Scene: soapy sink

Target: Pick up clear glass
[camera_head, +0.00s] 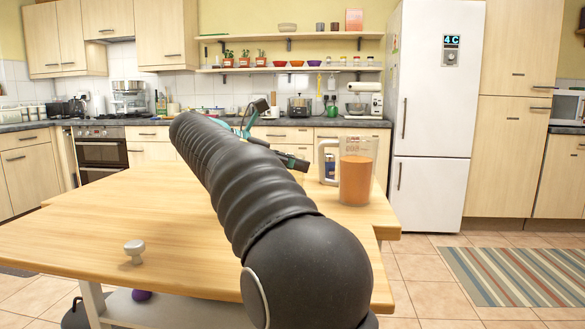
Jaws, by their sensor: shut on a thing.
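My arm stretches across the table from the lower right, and its end hides part of the tabletop. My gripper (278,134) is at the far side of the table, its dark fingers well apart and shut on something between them. I take this to be the clear glass, but its outline cannot be made out here. A clear jug (357,178) with orange contents and a handle on its left stands upright on the table, just right of my gripper. I cannot tell whether the lower finger touches its handle.
A small blue object (330,166) shows behind the jug's handle. A grey knob-like object (135,250) stands at the front left of the wooden table (70,225). A white fridge (433,110) stands behind to the right.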

